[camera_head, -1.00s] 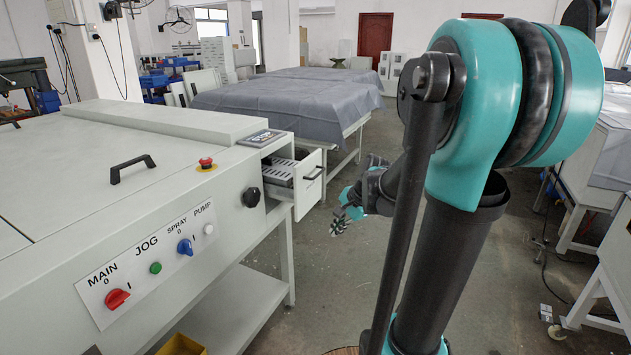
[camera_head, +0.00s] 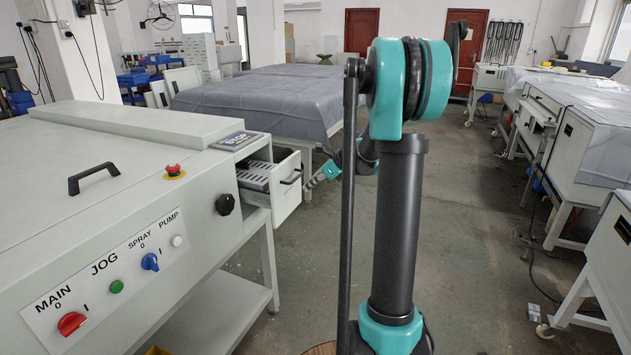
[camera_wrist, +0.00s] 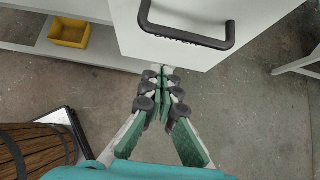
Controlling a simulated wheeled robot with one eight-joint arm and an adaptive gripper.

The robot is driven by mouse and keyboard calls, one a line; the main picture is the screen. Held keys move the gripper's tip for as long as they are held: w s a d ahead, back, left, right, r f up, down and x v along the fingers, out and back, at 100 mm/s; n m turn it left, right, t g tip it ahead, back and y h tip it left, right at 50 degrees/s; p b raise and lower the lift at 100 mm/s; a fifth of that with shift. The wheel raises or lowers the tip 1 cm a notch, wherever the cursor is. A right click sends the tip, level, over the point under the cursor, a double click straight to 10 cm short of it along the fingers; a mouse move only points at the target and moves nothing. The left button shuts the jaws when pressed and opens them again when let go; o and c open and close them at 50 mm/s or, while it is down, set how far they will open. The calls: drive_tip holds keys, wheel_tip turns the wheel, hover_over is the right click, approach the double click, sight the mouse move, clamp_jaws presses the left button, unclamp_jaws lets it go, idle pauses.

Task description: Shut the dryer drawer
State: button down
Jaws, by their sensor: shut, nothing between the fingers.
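The dryer drawer (camera_head: 287,190) stands open, pulled out from the end of the white plate processor (camera_head: 120,200). Its inside with a slotted grey insert (camera_head: 255,177) shows from above. Its white front (camera_wrist: 190,40) with a dark bar handle (camera_wrist: 187,38) fills the top of the wrist view. My gripper (camera_wrist: 163,72) is shut and empty, its fingertips close to the lower edge of the drawer front. I cannot tell whether they touch it. In the head view my gripper (camera_head: 318,178) shows just right of the drawer front, with part of my arm hidden behind my own column.
A yellow bin (camera_wrist: 70,32) sits on the lower shelf under the processor. A wooden barrel-like thing (camera_wrist: 35,150) is at the lower left of the wrist view. A cloth-covered table (camera_head: 270,100) stands behind. The floor right of the drawer is clear.

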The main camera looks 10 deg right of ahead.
sight(262, 176)
drive_tip(key=shift+w+a+f, duration=0.5)
drive_tip(key=shift+w+a, duration=0.15)
drive_tip(key=shift+a, duration=0.3)
drive_tip(key=shift+w+a+f, duration=0.45)
drive_tip(key=shift+w+a, duration=0.25)
drive_tip(key=shift+a, duration=0.2)
drive_tip(key=shift+w+a+f, duration=0.5)
drive_tip(key=shift+w+a, duration=0.15)
drive_tip(key=shift+a, duration=0.3)
drive_tip(key=w+a, duration=0.2)
drive_tip(key=a, duration=0.1)
drive_tip(key=w+a, duration=0.3)
drive_tip(key=a, duration=0.1)
drive_tip(key=w+a, duration=0.3)
drive_tip(key=a, duration=0.1)
drive_tip(key=shift+w+a, duration=0.15)
drive_tip(key=shift+a, duration=0.1)
drive_tip(key=shift+w+a+r, duration=0.1)
drive_tip(key=shift+w+a, duration=0.15)
drive_tip(key=shift+a, duration=0.05)
